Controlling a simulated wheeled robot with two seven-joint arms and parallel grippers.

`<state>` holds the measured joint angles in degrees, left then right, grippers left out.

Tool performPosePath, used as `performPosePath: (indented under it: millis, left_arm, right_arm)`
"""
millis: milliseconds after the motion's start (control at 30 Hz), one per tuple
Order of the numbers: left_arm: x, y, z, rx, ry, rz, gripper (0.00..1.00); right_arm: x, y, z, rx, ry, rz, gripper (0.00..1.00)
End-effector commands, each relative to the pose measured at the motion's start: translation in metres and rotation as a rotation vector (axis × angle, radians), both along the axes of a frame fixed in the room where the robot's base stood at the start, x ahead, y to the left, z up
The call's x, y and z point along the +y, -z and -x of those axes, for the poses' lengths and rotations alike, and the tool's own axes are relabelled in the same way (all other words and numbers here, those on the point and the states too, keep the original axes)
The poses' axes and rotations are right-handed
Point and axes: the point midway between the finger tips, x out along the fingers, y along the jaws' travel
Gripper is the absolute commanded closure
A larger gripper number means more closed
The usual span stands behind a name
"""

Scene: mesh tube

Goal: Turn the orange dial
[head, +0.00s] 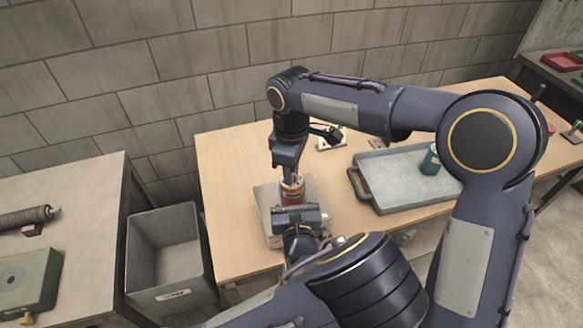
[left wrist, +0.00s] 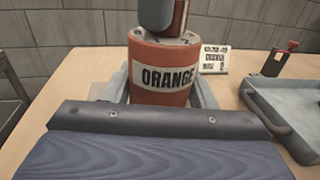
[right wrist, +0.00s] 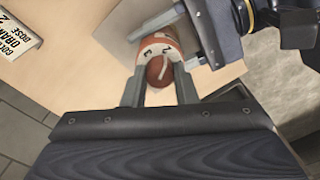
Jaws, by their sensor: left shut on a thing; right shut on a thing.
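An orange canister (head: 291,195) labelled "ORANGE" in the left wrist view (left wrist: 160,92) stands upright on a pale metal plate (head: 262,197). On its top is a round reddish dial (right wrist: 160,70) with a white line, seen from above in the right wrist view. My right gripper (head: 290,178) comes down from above, shut on the dial with a finger on each side. My left gripper (head: 295,208) comes from the front, shut on the canister's body, a finger on either side. In the head view the grippers hide most of the dial and canister.
A grey tray (head: 385,200) with a teal cup (head: 430,160) lies to the right. A grey bin (head: 165,255) stands left of the wooden table (head: 230,155).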

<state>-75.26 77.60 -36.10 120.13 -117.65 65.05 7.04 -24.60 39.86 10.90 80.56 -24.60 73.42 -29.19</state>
Motion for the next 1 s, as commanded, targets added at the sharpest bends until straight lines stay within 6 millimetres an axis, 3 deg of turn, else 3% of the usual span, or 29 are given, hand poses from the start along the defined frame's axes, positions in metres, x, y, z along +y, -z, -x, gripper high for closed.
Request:
performPosePath:
  millis: [467, 500, 667, 1000]
  left_arm:
    - [0.0004, 0.0009, 0.0003, 0.003, -0.001, -0.001, 0.75]
    - [0.0004, 0.0009, 0.0003, 0.003, -0.001, -0.001, 0.75]
    - [0.0004, 0.0009, 0.0003, 0.003, -0.001, -0.001, 0.75]
    - [0.0003, 0.0006, 0.0002, 0.002, 0.0, -0.001, 0.75]
  right_arm:
    - [-0.0002, -0.0011, -0.0009, -0.003, -0.015, -0.001, 0.97]
    - [-0.0002, -0.0011, -0.0009, -0.003, -0.015, -0.001, 0.73]
    - [-0.0002, -0.0008, -0.0007, -0.002, -0.015, 0.0, 0.52]
    - [0.0001, -0.0039, -0.0004, -0.001, -0.015, -0.001, 0.52]
